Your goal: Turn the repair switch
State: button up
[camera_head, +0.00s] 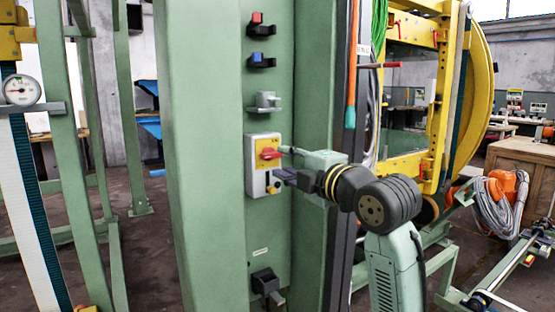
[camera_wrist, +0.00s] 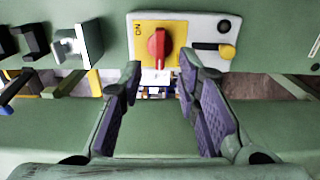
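The repair switch is a red rotary knob (camera_head: 271,153) on a yellow plate, on a grey control box (camera_head: 257,182) fixed to the green column. In the wrist view the red knob (camera_wrist: 159,48) stands lengthwise up the picture, with "ON" lettering to its left. In the head view its handle lies roughly level. My gripper (camera_head: 287,165) is in front of the box. In the wrist view my gripper (camera_wrist: 158,80) is open, with its purple-padded fingers apart and nothing between them. The fingertips are just below the knob in that picture; a gap shows between them and it.
The box also has a black button (camera_wrist: 224,26) and a yellow button (camera_wrist: 227,52). A grey switch (camera_head: 267,101), blue switch (camera_head: 260,60) and red switch (camera_head: 257,20) are above it on the column. A black fitting (camera_head: 266,282) is below.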

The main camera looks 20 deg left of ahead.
jog(key=v, duration=0.7)
jog(key=shift+s+f, duration=0.1)
jog(key=shift+s, duration=0.05)
